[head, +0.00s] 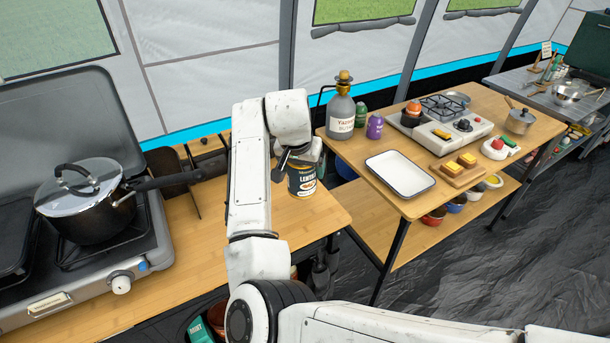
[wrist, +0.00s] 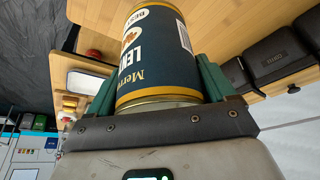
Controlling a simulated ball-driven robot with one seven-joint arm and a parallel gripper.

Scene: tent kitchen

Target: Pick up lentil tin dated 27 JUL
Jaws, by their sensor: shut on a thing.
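A dark lentil tin (head: 302,181) with a white "LENTIL" label is at the right end of the near wooden table in the head view. I cannot tell whether it rests on the wood or is just above it. My gripper (head: 298,163) is around the tin's upper part, partly hidden behind my arm. In the wrist view the tin (wrist: 155,50) fills the space between the green fingers of my gripper (wrist: 158,88), which are shut on its sides. Part of a "BEST" line shows on the label, but no date is readable.
A lidded pot (head: 92,205) stands on the stove (head: 90,285) at left, its handle pointing toward the tin. Across a gap, the right table (head: 410,205) bears a white tray (head: 400,174), a bottle (head: 341,112) and a small burner (head: 440,125). Dark boxes (wrist: 272,57) show in the wrist view.

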